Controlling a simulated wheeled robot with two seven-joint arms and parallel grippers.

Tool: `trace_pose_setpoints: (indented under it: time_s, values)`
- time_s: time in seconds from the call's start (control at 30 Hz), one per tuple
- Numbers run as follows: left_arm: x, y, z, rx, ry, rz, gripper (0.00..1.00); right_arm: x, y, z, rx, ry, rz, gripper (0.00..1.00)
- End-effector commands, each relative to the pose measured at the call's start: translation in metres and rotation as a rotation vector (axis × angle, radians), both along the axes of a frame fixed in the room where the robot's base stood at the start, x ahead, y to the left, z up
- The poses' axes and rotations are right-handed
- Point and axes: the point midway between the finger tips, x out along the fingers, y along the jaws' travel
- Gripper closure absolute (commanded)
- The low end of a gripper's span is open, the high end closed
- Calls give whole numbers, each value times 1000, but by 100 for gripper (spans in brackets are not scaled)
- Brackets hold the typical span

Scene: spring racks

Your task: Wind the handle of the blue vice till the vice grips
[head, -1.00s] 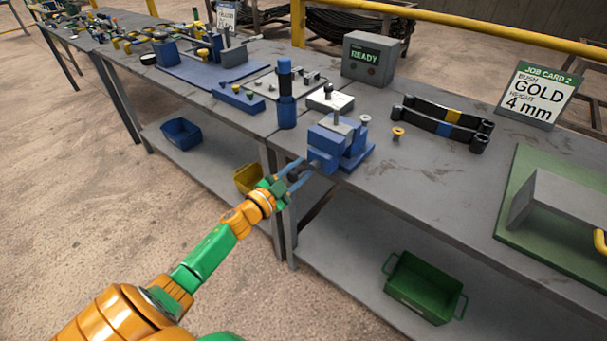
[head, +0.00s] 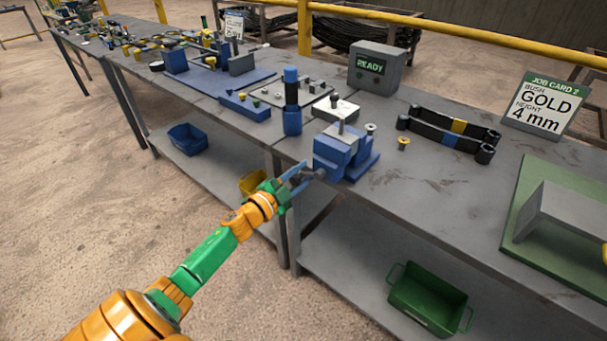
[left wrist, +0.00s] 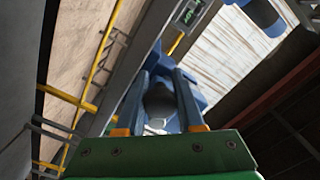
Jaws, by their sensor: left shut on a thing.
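In the left wrist view the two fingers flank a dark rounded part of the handle (left wrist: 160,98), with the blue vice body behind. The fingers are shut on the handle. The contact is partly hidden. My right gripper is not in view.
A gold bush (head: 403,142) and a silver one (head: 371,128) stand right of the vice. A blue cylinder (head: 291,105) stands behind left. A box (head: 378,68) reads READY; a card (head: 546,103) reads GOLD, 4 mm. A green crate (head: 428,297) sits on the lower shelf.

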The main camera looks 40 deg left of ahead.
Motion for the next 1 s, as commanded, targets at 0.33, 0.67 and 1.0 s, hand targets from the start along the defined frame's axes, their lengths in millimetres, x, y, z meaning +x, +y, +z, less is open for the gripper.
trace_pose_setpoints:
  time_s: [0.33, 0.67, 1.0]
  values:
    - [0, 0, -1, -1, 1, 0, 35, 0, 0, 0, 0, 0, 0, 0]
    - [-29, 2, -1, -2, 4, 0, 35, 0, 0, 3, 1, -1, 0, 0]
    - [-72, 7, 0, -2, 1, 2, 35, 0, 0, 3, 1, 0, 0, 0]
